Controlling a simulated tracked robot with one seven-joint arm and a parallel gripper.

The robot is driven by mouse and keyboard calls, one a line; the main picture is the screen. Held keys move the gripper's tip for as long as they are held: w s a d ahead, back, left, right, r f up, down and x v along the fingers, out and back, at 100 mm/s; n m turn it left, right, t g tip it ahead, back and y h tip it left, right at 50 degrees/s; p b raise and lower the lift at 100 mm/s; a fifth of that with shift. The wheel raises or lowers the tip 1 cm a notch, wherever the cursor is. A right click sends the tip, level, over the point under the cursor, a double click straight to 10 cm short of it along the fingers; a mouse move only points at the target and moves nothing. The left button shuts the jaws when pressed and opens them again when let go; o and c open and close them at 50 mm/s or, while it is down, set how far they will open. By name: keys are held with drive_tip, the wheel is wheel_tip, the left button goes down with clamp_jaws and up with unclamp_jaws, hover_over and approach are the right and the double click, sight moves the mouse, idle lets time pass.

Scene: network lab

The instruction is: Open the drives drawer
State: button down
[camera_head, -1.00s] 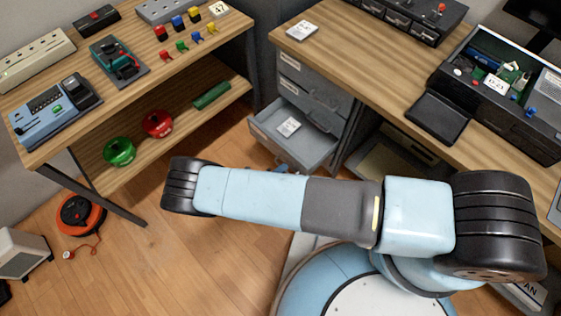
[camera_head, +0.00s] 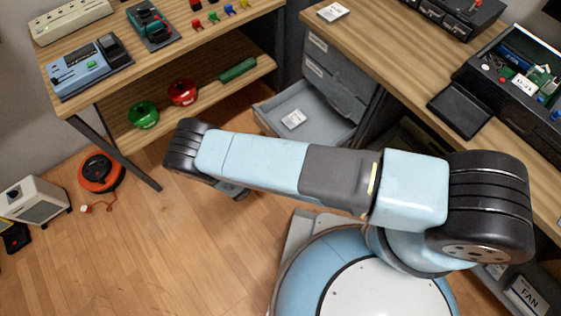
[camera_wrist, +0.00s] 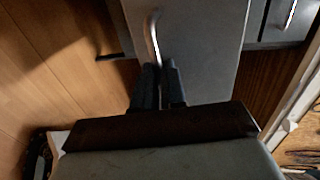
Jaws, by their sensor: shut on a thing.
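The drawer unit (camera_head: 333,75) stands under the right-hand desk with several grey drawers. Its lowest visible drawer (camera_head: 268,112) is pulled out, and a small white labelled item lies inside it. I cannot read whether this is the drives drawer. In the wrist view the grey drawer front (camera_wrist: 200,45) fills the top middle, with a curved metal handle (camera_wrist: 153,38) on it. My gripper (camera_wrist: 162,68) is shut on the lower end of that handle.
A wooden shelf table (camera_head: 215,90) at the left holds tools and colored spools. An orange cable reel (camera_head: 100,172) and a white box (camera_head: 36,200) sit on the floor at the left. The wooden floor (camera_head: 160,255) in front is clear.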

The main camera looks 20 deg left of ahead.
drive_tip(key=c, duration=1.5)
unclamp_jaws()
drive_tip(key=shift+s+d+f, duration=0.15)
drive_tip(key=shift+s+d, duration=0.05)
drive_tip(key=shift+d, duration=0.15)
drive_tip(key=shift+o, duration=1.4)
drive_tip(key=shift+a, duration=0.15)
drive_tip(key=shift+w, duration=0.1)
drive_tip(key=shift+a, duration=0.1)
drive_tip(key=v, duration=1.3)
drive_tip(key=shift+s+a, duration=0.2)
drive_tip(key=shift+s, duration=0.1)
